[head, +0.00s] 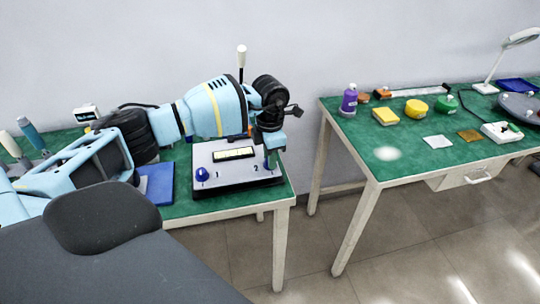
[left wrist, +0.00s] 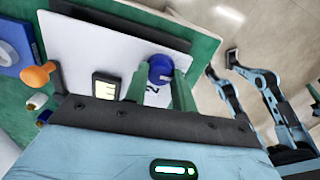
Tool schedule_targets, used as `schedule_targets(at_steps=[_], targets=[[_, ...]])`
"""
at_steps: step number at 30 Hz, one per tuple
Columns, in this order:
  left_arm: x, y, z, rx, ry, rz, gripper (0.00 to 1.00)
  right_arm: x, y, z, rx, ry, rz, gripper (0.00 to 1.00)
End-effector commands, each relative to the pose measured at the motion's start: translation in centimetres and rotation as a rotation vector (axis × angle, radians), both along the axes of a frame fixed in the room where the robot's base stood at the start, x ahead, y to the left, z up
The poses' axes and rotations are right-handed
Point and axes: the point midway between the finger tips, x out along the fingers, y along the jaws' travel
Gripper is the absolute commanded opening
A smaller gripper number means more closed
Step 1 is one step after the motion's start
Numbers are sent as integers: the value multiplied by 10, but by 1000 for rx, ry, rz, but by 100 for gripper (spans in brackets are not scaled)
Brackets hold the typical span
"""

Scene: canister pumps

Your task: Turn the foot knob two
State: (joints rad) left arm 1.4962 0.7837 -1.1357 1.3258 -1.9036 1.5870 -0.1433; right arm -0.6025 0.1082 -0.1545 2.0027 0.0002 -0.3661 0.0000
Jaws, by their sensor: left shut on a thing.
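The grey-white pump panel (head: 215,160) stands on the green table, with labels 1 and 2 and a lit display. Blue knob 1 (head: 202,174) is at its left front. Knob two is hidden behind my left gripper (head: 270,158) in the head view. The left wrist view shows knob two (left wrist: 160,68) as a round blue knob beside the label 2. The green fingers of my left gripper (left wrist: 160,85) are on either side of it, shut on it. My right gripper is not in view.
A blue tray (head: 157,184) lies left of the panel. The second table (head: 395,165) at right holds a purple bottle (head: 349,99), yellow and green containers and a lamp (head: 505,52). A gap separates the tables.

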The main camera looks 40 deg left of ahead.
Motion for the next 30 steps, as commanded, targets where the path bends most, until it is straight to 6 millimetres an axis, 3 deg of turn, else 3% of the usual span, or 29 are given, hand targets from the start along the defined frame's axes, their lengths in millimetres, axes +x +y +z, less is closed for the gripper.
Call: schedule_targets(at_steps=[20,21,26,30], targets=[[0,0,0,0,0,-78,3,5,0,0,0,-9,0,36],[0,0,0,0,0,-78,27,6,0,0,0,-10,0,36],[0,0,0,0,0,-77,48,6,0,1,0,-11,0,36],[0,0,0,0,0,-77,48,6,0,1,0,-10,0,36]])
